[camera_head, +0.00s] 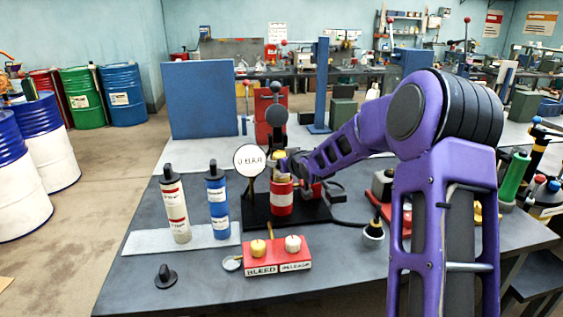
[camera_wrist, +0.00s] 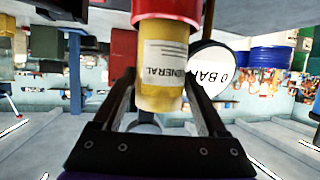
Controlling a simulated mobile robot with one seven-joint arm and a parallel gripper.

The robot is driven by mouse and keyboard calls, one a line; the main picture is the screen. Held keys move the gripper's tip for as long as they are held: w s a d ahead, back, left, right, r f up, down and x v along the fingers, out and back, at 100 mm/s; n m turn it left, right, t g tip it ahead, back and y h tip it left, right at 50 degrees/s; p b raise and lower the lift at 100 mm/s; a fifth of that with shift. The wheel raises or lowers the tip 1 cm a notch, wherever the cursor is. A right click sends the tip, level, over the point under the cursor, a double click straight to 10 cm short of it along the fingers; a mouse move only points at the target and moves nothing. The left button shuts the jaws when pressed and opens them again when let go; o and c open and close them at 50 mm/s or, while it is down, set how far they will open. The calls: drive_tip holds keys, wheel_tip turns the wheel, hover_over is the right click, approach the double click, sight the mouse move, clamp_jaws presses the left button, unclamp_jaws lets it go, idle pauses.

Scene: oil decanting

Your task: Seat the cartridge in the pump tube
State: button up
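The yellow cartridge (camera_wrist: 163,70) with a white label stands partly inside the red pump tube (camera_wrist: 166,8); the wrist view appears upside down, so the tube shows above it. In the head view the red tube (camera_head: 281,197) with its white band stands upright on a black base, and a little of the yellow cartridge (camera_head: 279,157) shows over it. How deep the cartridge sits inside is hidden.
A white gauge (camera_head: 251,160) reading 0 BAR stands left of the tube. A red and white cartridge (camera_head: 175,208) and a blue one (camera_head: 217,203) stand on a grey strip at left. A red box with bleed and release knobs (camera_head: 276,265) lies in front. The table's front left is mostly clear.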

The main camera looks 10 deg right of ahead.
drive_tip(key=shift+o, duration=1.1)
drive_tip(key=p+v, duration=0.2)
drive_tip(key=v, duration=1)
drive_tip(key=shift+r, duration=0.1)
